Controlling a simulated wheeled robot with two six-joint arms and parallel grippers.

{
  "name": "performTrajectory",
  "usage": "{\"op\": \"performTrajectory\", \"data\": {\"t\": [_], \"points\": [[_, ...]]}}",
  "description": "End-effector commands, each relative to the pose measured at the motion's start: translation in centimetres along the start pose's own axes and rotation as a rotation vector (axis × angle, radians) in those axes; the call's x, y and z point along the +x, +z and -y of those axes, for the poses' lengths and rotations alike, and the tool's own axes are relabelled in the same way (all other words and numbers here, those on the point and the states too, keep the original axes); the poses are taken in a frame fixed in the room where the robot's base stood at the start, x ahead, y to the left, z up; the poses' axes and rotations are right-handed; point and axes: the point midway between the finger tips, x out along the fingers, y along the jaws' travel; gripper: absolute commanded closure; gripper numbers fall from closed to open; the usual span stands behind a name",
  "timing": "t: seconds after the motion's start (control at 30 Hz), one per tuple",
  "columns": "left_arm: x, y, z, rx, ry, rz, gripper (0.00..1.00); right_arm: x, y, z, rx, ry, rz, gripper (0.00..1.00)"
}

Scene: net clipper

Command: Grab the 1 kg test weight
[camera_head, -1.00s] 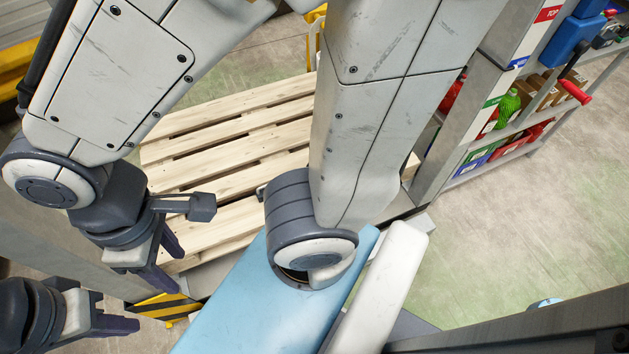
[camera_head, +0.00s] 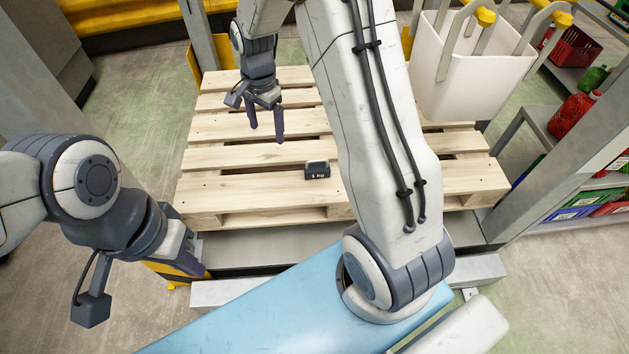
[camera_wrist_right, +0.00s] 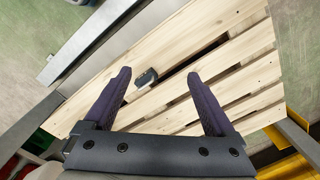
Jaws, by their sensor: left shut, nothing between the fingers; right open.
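The 1 kg test weight (camera_head: 317,170) is a small dark block with pale lettering on its front. It rests on the wooden pallet (camera_head: 255,190), near the middle. It also shows in the right wrist view (camera_wrist_right: 147,77), apart from the fingers. My right gripper (camera_head: 266,132) is open and empty above the pallet, up and left of the weight in the head view. In the right wrist view the weight lies ahead, between the lines of the two fingertips (camera_wrist_right: 158,77). My left gripper (camera_head: 200,262) is shut and empty at the left, beside the pallet's front left corner.
A white bin (camera_head: 465,75) with yellow-gripped handles stands at the back right of the pallet. A shelf (camera_head: 560,150) with red and green goods is at the right. A grey post (camera_head: 200,35) rises at the back. The pallet around the weight is clear.

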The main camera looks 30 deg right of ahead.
Motion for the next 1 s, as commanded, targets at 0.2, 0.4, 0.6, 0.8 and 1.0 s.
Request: {"op": "performTrajectory", "data": {"t": [0.2,0.4,0.6,0.8,1.0], "points": [[8.3,0.4,0.6,0.0,0.0,0.0,1.0,14.9,-11.3,-1.5,0.537,0.016,-0.011,0.1],[10.5,0.6,0.8,0.0,0.0,0.0,1.0,20.2,-16.0,-3.4,0.781,0.019,-0.019,0.1],[11.0,0.6,0.8,0.0,0.0,-0.001,1.0,22.3,-16.8,-3.8,0.828,0.021,-0.019,0.1],[11.9,0.6,0.9,0.0,0.0,-0.001,1.0,25.3,-16.8,-3.9,0.825,0.021,-0.019,0.1],[12.3,0.6,0.9,0.0,0.0,0.0,1.0,26.8,-16.8,-3.9,0.823,0.02,-0.019,0.1]]}}
